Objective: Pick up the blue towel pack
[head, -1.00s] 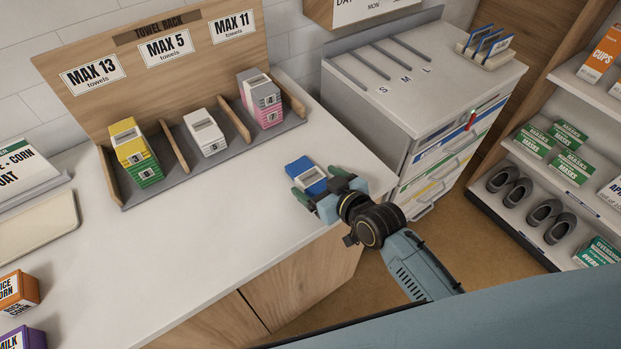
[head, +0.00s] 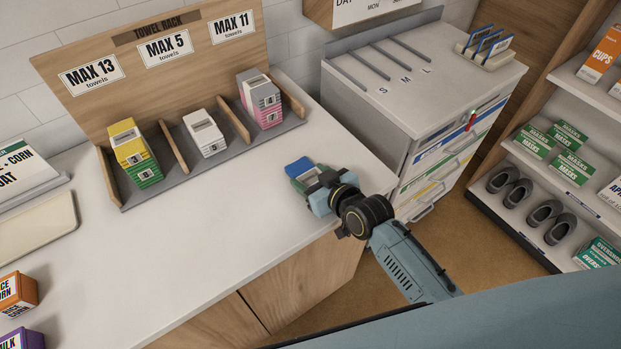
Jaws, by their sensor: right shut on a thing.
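The blue towel pack (head: 298,166) is at the right end of the white counter, in front of the towel rack. My right gripper (head: 306,181) comes from the lower right and is shut on the pack. The gripper hides the pack's near part, and only its blue far end shows clearly. I cannot tell whether the pack is clear of the counter top. My left gripper is not in view.
The towel rack (head: 187,173) holds yellow, green, white, grey and pink packs in three bays. A drawer cabinet (head: 400,100) stands right of the counter (head: 230,230). Shelves with masks (head: 570,165) and shoes are farther right. The counter's middle is clear.

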